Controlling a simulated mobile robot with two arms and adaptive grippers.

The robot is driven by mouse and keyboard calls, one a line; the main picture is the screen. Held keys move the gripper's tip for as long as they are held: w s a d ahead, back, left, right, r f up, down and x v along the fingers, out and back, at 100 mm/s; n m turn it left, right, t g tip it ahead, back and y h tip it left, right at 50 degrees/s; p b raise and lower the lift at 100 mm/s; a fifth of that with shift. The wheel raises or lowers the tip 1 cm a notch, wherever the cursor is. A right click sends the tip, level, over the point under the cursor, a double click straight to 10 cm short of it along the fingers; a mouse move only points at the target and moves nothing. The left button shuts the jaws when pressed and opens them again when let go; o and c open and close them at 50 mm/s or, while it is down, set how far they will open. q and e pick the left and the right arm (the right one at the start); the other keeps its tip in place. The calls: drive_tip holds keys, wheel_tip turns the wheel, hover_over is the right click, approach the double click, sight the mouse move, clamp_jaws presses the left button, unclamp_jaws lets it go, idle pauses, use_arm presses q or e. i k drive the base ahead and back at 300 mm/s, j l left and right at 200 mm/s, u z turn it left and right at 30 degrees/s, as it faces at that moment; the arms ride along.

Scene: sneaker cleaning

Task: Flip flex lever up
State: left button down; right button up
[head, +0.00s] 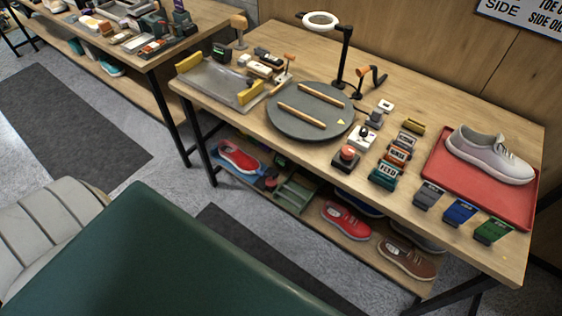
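No part labelled as the flex lever can be read. Two orange-tipped levers stand on the wooden workbench (440,110). One is a short upright lever (284,74) with an orange knob, just left of the round grey turntable (290,122). The other is a bent dark crank with an orange handle (373,76), behind the turntable beside the lamp post. I cannot tell which is the flex lever. A white sneaker (487,157) lies on a red tray (448,189) at the right. Neither of my grippers is in view.
A metal tray (222,84) with yellow blocks is at the bench's left. Small labelled blocks, including a teal one (384,176), line the front. Shoes sit on the lower shelf. The bench's back right is clear.

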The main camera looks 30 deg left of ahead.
sight(258, 171)
drive_tip(key=u, duration=1.25)
